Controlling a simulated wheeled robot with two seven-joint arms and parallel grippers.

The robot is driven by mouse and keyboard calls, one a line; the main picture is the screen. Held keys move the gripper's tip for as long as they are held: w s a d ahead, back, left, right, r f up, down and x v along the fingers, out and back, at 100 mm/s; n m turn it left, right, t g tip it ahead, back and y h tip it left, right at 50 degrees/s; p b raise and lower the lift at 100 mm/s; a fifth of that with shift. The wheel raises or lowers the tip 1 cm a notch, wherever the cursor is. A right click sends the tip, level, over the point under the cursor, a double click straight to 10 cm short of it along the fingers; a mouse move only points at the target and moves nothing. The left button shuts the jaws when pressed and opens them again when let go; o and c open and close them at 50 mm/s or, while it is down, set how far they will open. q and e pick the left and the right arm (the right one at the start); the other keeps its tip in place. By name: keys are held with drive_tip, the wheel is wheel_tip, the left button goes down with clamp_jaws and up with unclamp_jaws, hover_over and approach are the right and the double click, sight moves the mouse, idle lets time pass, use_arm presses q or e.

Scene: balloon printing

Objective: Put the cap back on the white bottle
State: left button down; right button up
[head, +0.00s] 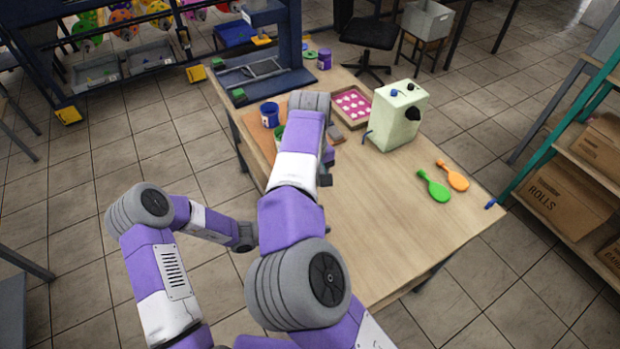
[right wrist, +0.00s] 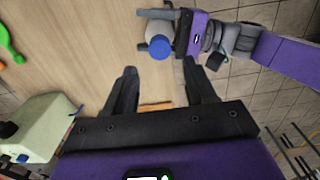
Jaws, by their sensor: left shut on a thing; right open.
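My left gripper (right wrist: 150,30) is shut on the white bottle (right wrist: 158,28), off to one side beyond my right fingertips. A blue round end (right wrist: 160,47) on the bottle faces the right wrist camera. I cannot tell whether this is the cap or the bottle's own top, and no separate cap can be made out. In the head view the end of my left arm (head: 245,237) shows partly, and the bottle is hidden behind my right arm. My right gripper (right wrist: 160,85) is open, with nothing between its fingers, over the table; it is mostly hidden in the head view.
The wooden table (head: 375,225) has free room at its front. A cream machine (head: 396,118), a green paddle (head: 434,188) and an orange paddle (head: 453,176) stand or lie on the right. A blue cup (head: 269,114) and a pink-patterned tray (head: 352,103) are farther back.

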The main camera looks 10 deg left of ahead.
wheel_tip(320, 180, down, 7)
drive_tip(key=shift+r, duration=0.1)
idle(0.4)
drive_tip(key=c, duration=1)
drive_tip(key=o, duration=1.1)
drive_tip(key=shift+c, duration=0.2)
drive_tip(key=shift+r, duration=0.15)
drive_tip(key=shift+r, duration=2.15)
drive_tip(key=shift+o, duration=0.3)
